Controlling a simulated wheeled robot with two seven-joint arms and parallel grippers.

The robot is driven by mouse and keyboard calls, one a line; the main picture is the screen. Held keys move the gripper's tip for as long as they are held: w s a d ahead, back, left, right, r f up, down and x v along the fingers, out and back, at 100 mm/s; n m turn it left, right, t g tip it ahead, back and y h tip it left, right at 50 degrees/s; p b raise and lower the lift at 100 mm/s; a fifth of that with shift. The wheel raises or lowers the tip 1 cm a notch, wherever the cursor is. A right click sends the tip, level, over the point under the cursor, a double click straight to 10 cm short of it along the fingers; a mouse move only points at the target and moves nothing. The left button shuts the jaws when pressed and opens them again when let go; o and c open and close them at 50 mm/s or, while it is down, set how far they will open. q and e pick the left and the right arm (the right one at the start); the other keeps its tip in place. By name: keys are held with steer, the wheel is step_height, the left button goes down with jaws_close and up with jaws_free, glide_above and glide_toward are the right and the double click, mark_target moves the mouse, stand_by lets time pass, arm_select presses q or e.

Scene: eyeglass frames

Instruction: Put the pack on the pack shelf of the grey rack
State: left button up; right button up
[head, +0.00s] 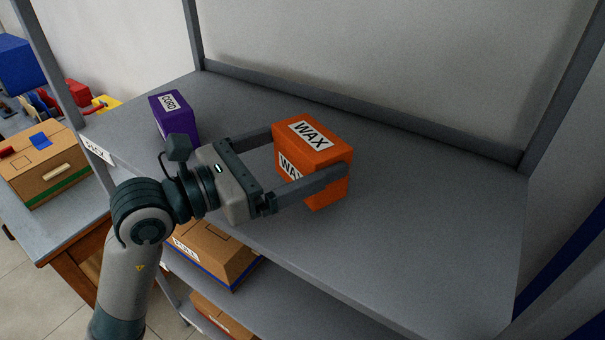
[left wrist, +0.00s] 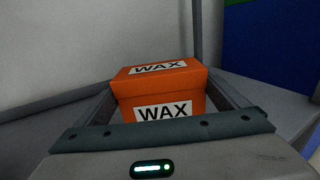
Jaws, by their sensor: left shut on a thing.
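The pack is an orange box marked WAX (head: 322,139). My left gripper (head: 312,160) is shut on it, with one finger along each side. In the head view the box is over the grey rack's (head: 420,215) upper shelf; I cannot tell whether its bottom touches the shelf. It also shows between the fingers in the left wrist view (left wrist: 163,85), with its label upright toward the camera. A label on the shelf's front edge (head: 97,150) is partly legible. My right gripper is not in view.
A purple box marked CORD (head: 173,117) stands on the same shelf, left of the gripper. Cardboard boxes (head: 215,248) sit on lower shelves. A table with a cardboard box (head: 45,165) stands at the left. The shelf is clear to the right, with posts at its corners.

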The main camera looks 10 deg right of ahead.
mark_target(293, 176)
arm_select(q)
steer(key=shift+f, duration=0.1)
steer(key=shift+f+b, duration=0.35)
steer(key=shift+b, duration=0.05)
steer(key=shift+f+b, duration=1.25)
steer(key=shift+f, duration=0.3)
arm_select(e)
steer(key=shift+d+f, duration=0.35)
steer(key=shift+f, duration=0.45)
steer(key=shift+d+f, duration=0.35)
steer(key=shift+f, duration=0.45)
arm_select(q)
steer(key=shift+f, duration=0.1)
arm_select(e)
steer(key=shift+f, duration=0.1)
arm_select(q)
steer(key=o, duration=0.8)
steer(key=shift+o, duration=0.5)
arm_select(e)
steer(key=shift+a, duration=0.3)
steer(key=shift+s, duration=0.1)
